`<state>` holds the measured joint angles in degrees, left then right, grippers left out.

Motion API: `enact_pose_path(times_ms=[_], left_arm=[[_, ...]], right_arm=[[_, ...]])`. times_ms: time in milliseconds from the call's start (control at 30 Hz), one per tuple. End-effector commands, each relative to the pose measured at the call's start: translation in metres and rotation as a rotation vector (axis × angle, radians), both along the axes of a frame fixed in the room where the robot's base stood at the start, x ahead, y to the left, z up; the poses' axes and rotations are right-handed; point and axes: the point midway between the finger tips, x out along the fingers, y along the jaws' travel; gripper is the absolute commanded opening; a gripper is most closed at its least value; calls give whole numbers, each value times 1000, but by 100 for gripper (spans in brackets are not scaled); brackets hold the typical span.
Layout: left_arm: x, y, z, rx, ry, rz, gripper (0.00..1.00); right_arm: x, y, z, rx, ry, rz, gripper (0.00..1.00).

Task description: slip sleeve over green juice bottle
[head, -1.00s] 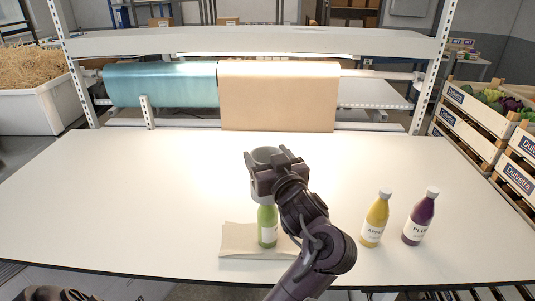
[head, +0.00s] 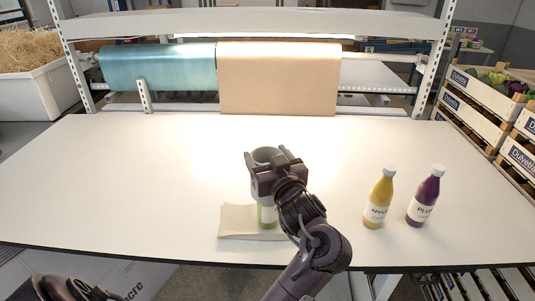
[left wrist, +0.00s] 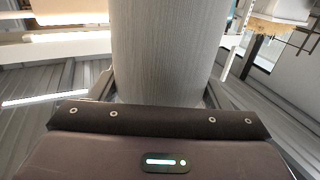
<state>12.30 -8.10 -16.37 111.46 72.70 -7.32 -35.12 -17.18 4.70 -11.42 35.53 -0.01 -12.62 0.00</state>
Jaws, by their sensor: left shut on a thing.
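A grey tube-shaped sleeve (head: 266,155) is upright in my left gripper (head: 274,172), which is shut on it above the middle of the table. The sleeve also fills the middle of the left wrist view (left wrist: 170,50). The green juice bottle (head: 267,222) stands directly under the gripper, by a beige folded paper (head: 232,221). The sleeve's lower end surrounds the bottle's upper part; only the lower green body and part of its label show. The bottle's cap is hidden. My right gripper is not in view.
A yellow apple bottle (head: 379,197) and a purple plum bottle (head: 423,197) stand to the right on the white table (head: 130,180). The table's left side is clear. Teal and brown paper rolls (head: 277,80) hang behind it. Crates (head: 473,110) stand at the right.

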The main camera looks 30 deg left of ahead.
Motion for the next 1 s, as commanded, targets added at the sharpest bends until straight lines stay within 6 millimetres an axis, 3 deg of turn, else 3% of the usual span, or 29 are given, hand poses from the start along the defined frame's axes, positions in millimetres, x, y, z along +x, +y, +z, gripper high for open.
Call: enact_pose_path(times_ms=[1000], left_arm=[[0, 0, -72, 1, 1, 1, 63]], right_arm=[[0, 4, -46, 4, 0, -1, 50]])
